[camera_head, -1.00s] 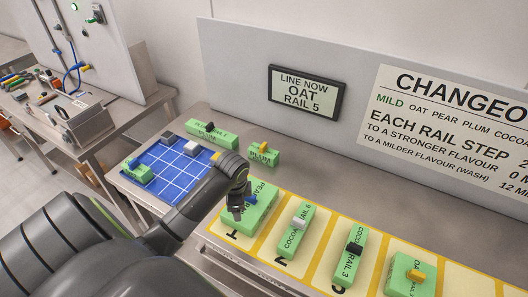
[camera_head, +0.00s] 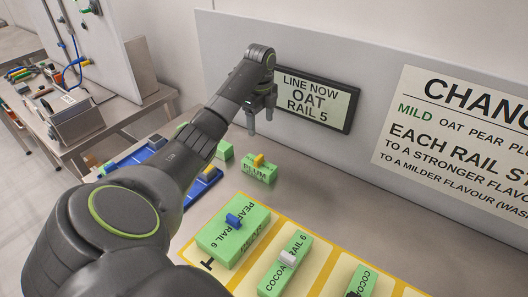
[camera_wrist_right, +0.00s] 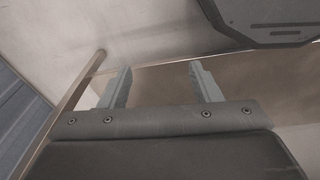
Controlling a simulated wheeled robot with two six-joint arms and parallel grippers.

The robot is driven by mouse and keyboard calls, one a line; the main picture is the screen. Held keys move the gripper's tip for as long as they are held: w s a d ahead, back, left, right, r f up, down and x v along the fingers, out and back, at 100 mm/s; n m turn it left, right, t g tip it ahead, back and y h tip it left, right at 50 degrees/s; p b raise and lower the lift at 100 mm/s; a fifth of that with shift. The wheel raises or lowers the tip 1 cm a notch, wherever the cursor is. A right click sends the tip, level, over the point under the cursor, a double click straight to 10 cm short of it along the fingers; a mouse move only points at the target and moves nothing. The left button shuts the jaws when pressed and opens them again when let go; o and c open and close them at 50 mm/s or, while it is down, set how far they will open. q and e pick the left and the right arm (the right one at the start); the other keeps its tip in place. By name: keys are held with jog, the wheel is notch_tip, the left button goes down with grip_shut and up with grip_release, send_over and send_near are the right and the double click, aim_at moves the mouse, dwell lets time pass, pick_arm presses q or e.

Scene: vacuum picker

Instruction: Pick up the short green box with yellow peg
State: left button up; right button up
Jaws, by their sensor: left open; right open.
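The short green box with a yellow peg (camera_head: 260,172), lettered PLUM, sits on the steel table behind the yellow-marked row in the head view. My left gripper (camera_head: 263,122) is open and empty, fingers pointing down. It is in the air above the box and appears apart from it. My right gripper (camera_wrist_right: 160,86) shows in the right wrist view, open with nothing between its fingers; a table edge lies beyond it.
A larger green box with a blue peg (camera_head: 234,234) and a green box with a white peg (camera_head: 286,264) lie on the yellow-marked strip. My left arm partly hides the blue tray (camera_head: 203,184) and a green box (camera_head: 224,150). A sign (camera_head: 314,97) is on the wall behind.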

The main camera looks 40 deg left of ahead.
pick_arm(q)
notch_tip(320, 180, down, 3)
jog(key=b, duration=0.3)
pick_arm(e)
jog(key=s+f, duration=0.3)
jog(key=s, duration=0.2)
pick_arm(q)
jog(key=b, duration=0.4)
send_over(259, 157)
jog(key=f, duration=0.4)
jog(key=shift+w+f, duration=0.2)
jog(key=shift+w, duration=0.1)
notch_tip(259, 157, down, 4)
jog(key=b, duration=0.3)
jog(key=shift+f, duration=0.5)
jog(key=f, duration=0.3)
jog(key=f+p, duration=0.1)
jog(key=shift+s+f, duration=0.3)
jog(key=shift+s, duration=0.05)
pick_arm(e)
notch_tip(259, 157, down, 6)
jog(key=w, duration=0.2)
jog(key=shift+f, duration=0.15)
pick_arm(q)
jog(key=shift+c, duration=0.8)
jog(key=c, duration=1)
pick_arm(e)
jog(key=shift+w+d, duration=0.15)
